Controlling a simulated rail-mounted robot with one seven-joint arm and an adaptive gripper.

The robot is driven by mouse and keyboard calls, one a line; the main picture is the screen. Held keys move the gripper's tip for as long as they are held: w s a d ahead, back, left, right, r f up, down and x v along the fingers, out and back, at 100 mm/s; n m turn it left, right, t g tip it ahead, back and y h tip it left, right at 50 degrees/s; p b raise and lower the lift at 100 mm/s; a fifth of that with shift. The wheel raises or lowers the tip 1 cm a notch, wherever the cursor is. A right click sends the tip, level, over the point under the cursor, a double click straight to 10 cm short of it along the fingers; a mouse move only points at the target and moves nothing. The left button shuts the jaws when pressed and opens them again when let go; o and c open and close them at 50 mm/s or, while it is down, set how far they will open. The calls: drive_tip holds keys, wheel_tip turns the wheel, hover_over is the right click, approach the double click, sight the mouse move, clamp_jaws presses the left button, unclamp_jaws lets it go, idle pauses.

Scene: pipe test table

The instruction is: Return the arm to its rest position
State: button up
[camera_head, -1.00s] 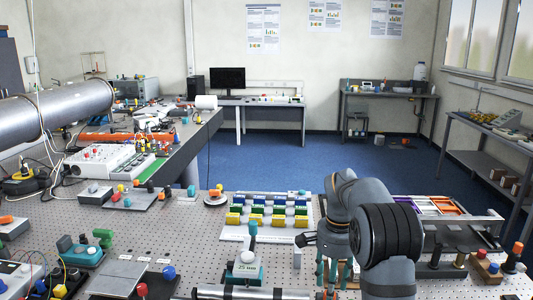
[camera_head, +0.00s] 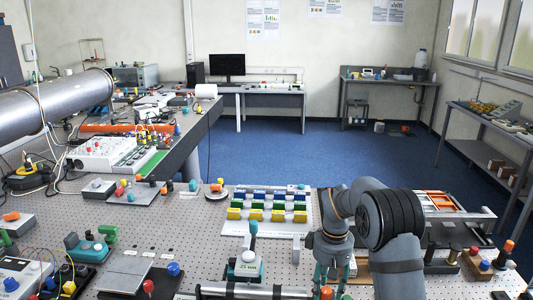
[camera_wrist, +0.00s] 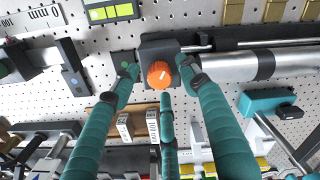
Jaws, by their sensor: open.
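My arm (camera_head: 395,225) rises at the right of the head view and bends over the perforated table. My gripper (camera_head: 331,272) hangs below the wrist with its teal fingers pointing down. In the wrist view, the gripper's (camera_wrist: 157,88) teal fingers are spread apart with nothing held. An orange knob (camera_wrist: 160,75) on a dark block (camera_wrist: 160,50) shows between the fingertips. The same orange knob (camera_head: 326,293) shows near the bottom edge of the head view. I cannot tell whether any finger touches the block.
A metal pipe (camera_wrist: 240,67) runs right from the dark block. A board with blue, green and yellow blocks (camera_head: 268,208) stands left of the arm. An orange-lined tray (camera_head: 440,201) lies to the right. Floor (camera_head: 290,155) is clear behind.

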drive_tip(key=n+p, duration=0.1)
drive_tip(key=n, duration=0.3)
drive_tip(key=shift+r+p, duration=0.2)
drive_tip(key=shift+p, duration=0.2)
drive_tip(key=shift+f+n+p, duration=0.15)
drive_tip(key=shift+n+p, duration=0.3)
drive_tip(key=shift+n, duration=0.85)
